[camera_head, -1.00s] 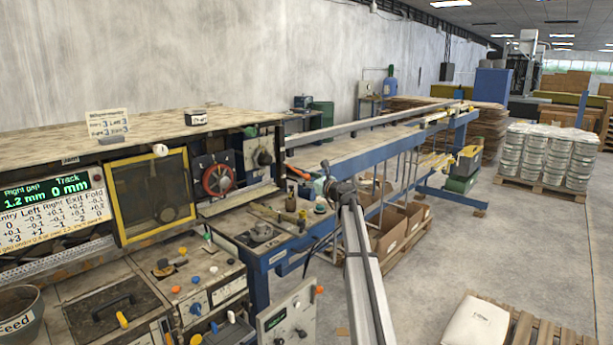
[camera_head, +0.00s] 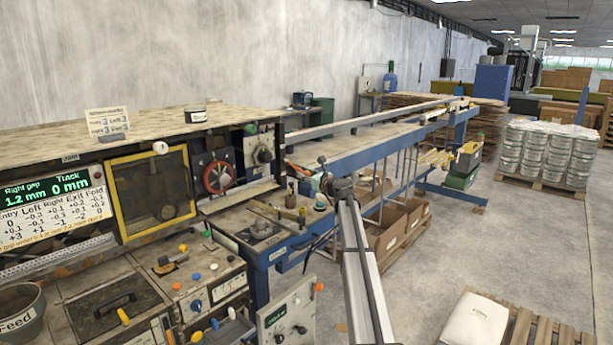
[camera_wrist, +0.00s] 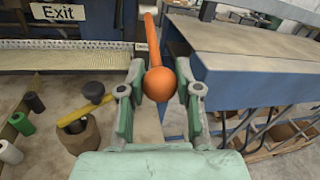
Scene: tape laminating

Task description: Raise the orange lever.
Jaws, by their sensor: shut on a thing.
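The orange lever (camera_wrist: 158,84) has a round ball end and a shaft running up and away from it in the wrist view. My gripper (camera_wrist: 160,78) is shut on the ball end, with one green finger on each side. In the head view my gripper (camera_head: 321,184) is at the far end of my arm, beside the machine's right end. The lever is too small there to make out its tilt clearly.
An "Exit" sign (camera_wrist: 58,12) is at upper left in the wrist view. Below it stand a brown pot (camera_wrist: 78,134) and several small knobs. A blue-edged table (camera_wrist: 250,82) lies close on the right. Open floor (camera_head: 430,260) lies right of my arm.

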